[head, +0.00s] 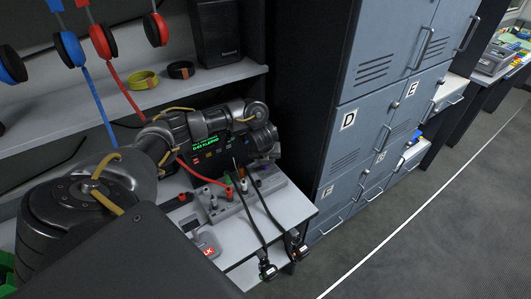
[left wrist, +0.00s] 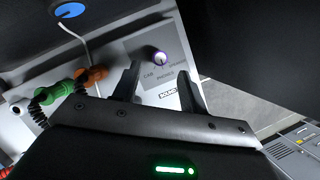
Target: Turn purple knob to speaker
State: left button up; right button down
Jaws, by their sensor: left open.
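The purple knob (left wrist: 160,58) shows in the left wrist view, on a grey panel (left wrist: 135,42) with small labels around it. My right gripper is not in view.
Green and orange plugs (left wrist: 85,76) with cables stand left of the knob. A dark radio unit (head: 205,160) with green text is behind the console. Grey lockers (head: 375,110) stand to the right, beside open floor.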

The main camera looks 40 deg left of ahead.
aim_at(265, 166)
pick_arm(q)
jog(key=shift+x, duration=2.35)
jog(key=shift+r, duration=0.15)
grip_shut()
